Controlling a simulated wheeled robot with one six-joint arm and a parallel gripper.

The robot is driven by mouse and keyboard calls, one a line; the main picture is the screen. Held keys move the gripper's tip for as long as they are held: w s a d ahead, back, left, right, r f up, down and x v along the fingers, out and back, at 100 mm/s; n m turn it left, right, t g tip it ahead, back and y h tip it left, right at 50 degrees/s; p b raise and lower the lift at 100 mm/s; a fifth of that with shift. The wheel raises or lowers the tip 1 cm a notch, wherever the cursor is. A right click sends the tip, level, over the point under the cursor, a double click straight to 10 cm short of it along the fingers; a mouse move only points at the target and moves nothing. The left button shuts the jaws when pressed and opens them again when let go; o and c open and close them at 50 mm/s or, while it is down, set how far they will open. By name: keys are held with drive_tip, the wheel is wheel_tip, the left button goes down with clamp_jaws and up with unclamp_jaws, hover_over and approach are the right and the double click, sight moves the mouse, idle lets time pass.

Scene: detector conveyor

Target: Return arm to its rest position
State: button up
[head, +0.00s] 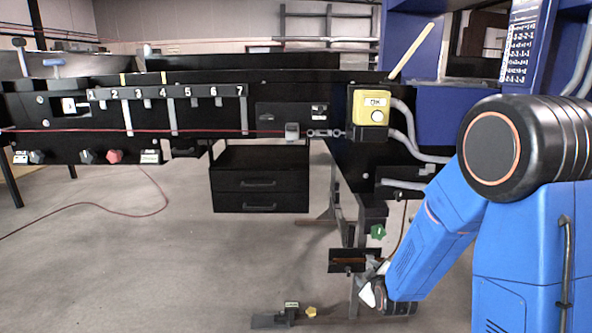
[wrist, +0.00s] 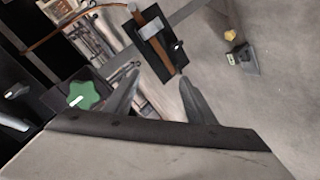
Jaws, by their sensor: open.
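My blue arm comes in from the right in the head view and reaches down along the right end of the black conveyor (head: 200,85). My gripper (head: 369,278) is low, beside the black plate with a rust-brown strip (head: 345,263). In the wrist view my gripper (wrist: 158,88) shows two dark fingers spread apart with nothing between them. The same black plate (wrist: 147,52) lies just beyond the fingertips. I cannot tell whether the gripper touches it. A green knob (wrist: 82,96) is left of the fingers, and it also shows above my gripper in the head view (head: 377,231).
A yellow button box (head: 370,105) and grey conduits (head: 408,143) are close to my arm. A small floor piece with a yellow knob (head: 290,314) is left of my gripper. The floor at lower left is mostly clear.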

drive_tip(key=s+d+r+m+g, duration=0.3)
drive_tip(key=s+r+m+g, duration=0.15)
drive_tip(key=s+r, duration=1)
drive_tip(key=s+d+r+m+g, duration=0.1)
drive_tip(key=s+m, duration=0.1)
drive_tip(key=s, duration=1)
drive_tip(key=s+d+r+m+g, duration=0.1)
drive_tip(key=s+r+m+g, duration=0.1)
drive_tip(key=s, duration=1.1)
drive_tip(key=shift+r+m, duration=0.15)
drive_tip(key=shift+m, duration=0.5)
drive_tip(key=shift+d, duration=0.1)
